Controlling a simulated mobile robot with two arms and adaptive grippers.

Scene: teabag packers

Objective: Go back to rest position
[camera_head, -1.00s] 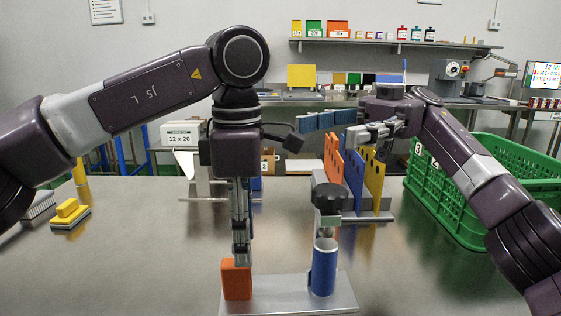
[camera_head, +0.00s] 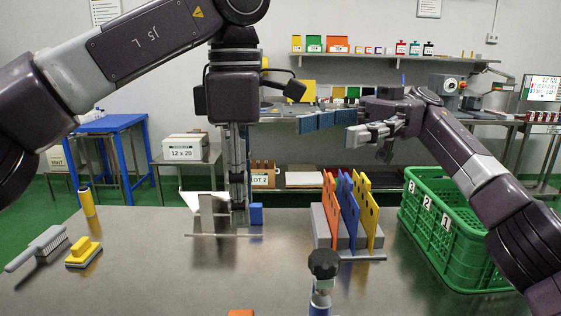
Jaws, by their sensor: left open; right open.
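My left gripper (camera_head: 238,218) points straight down, empty, over the metal table, in front of a grey stand with a blue block (camera_head: 256,214). Its fingers are seen edge-on, so the gap between them is hard to see. My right gripper (camera_head: 346,130) is open and empty, pointing left, in the air above and behind the coloured dividers. The orange block (camera_head: 241,313) and the blue cylinder (camera_head: 319,303) with a black knob (camera_head: 323,263) above it are at the bottom edge, mostly cut off. Neither gripper touches them.
Upright orange, blue and yellow dividers (camera_head: 348,212) stand in a grey holder. A green crate (camera_head: 455,240) is at right under my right arm.

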